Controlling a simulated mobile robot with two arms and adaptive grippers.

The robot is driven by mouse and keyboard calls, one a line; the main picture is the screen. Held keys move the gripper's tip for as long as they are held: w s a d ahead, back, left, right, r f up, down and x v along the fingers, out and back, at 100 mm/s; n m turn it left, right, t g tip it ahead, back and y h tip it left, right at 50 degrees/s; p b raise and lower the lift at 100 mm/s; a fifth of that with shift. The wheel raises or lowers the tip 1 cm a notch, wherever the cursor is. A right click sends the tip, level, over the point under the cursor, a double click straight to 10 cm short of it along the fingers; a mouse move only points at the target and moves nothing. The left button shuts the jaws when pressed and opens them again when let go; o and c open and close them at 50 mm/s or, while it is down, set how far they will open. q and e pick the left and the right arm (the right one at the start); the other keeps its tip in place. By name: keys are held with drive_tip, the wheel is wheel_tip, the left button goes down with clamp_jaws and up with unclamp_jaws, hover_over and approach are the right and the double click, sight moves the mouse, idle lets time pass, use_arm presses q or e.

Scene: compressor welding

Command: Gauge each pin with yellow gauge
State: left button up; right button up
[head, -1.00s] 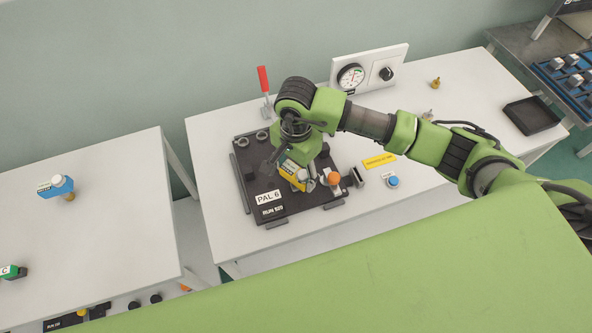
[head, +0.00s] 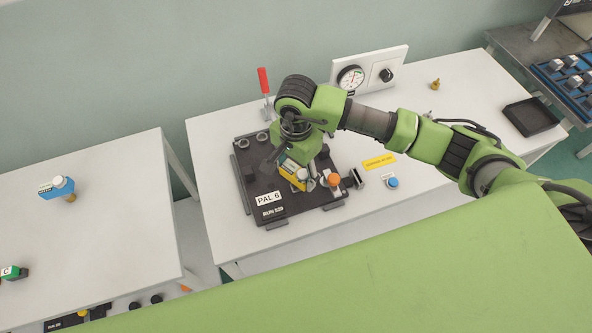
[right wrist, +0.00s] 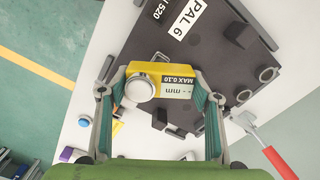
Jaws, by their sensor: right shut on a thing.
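The yellow gauge (head: 292,177), with a round white knob and a "MAX 0.10 mm" label, is between the fingers of my right gripper (head: 290,164). In the right wrist view the gauge (right wrist: 150,72) sits across the two fingertips, with the gripper shut on it. It is over the dark pallet (head: 300,205) marked "PAL 6", near its right part. Whether it touches a pin there is hidden by the gauge and gripper. Round grey metal pieces (right wrist: 267,74) stand at the pallet's far edge; I cannot tell whether they are pins. My left gripper is not in view.
An orange knob (head: 333,179) is close right of the gauge. A red-handled clamp (head: 263,80) and a dial gauge box (head: 369,70) stand behind. A black tray (head: 531,116) is at right. A blue gauge (head: 57,187) and a green one (head: 13,272) are on the left table.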

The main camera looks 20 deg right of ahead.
sight(296, 171)
drive_tip(key=shift+r+p, duration=0.95)
drive_tip(key=shift+r, duration=1.35)
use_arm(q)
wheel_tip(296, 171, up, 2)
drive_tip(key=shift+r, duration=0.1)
